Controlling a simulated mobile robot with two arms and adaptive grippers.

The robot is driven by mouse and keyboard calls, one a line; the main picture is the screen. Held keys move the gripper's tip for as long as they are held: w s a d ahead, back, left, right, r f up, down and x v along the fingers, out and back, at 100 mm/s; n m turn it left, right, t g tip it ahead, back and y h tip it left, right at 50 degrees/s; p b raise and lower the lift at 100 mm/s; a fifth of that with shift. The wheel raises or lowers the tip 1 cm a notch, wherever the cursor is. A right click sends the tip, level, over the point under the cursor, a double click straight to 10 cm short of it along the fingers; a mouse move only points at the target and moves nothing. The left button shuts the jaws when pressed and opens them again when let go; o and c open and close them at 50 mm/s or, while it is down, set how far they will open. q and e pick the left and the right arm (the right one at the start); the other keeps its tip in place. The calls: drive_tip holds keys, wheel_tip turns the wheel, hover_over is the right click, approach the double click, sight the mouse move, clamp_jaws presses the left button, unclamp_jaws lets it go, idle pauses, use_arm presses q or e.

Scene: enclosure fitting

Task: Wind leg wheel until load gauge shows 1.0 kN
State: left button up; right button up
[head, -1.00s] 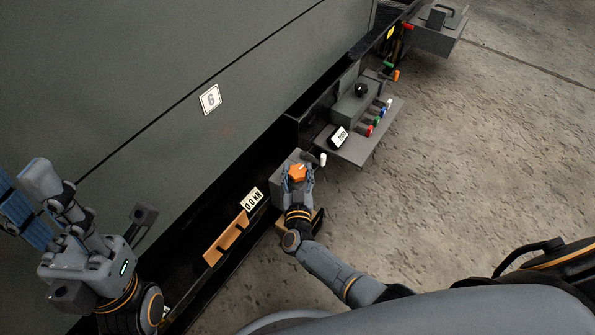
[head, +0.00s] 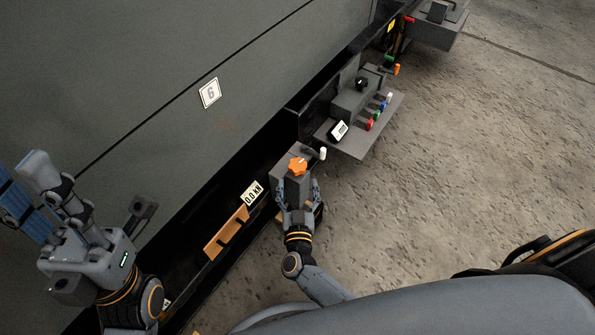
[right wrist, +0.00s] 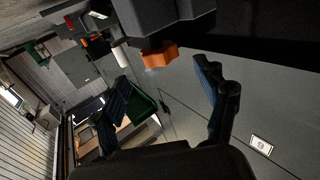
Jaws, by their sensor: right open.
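The orange leg wheel (head: 297,166) sits on top of a grey box low on the enclosure's side. The load gauge (head: 254,193) beside it reads 0.0 kN. My right gripper (head: 297,198) is open and empty, on the near side of the wheel and apart from it. In the right wrist view, the orange wheel (right wrist: 160,55) shows beyond the open fingers (right wrist: 162,76), with nothing between them. My left gripper (head: 55,205) is at the far left, in front of the enclosure wall; I cannot tell whether it is open.
A white-tipped handle (head: 323,153) stands close to the right of the wheel. A grey shelf (head: 355,146) with a small display and coloured knobs juts out behind it. An orange-brown bracket (head: 226,235) is left of my right gripper. Bare concrete floor lies to the right.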

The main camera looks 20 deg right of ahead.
drive_tip(key=shift+v, duration=2.3)
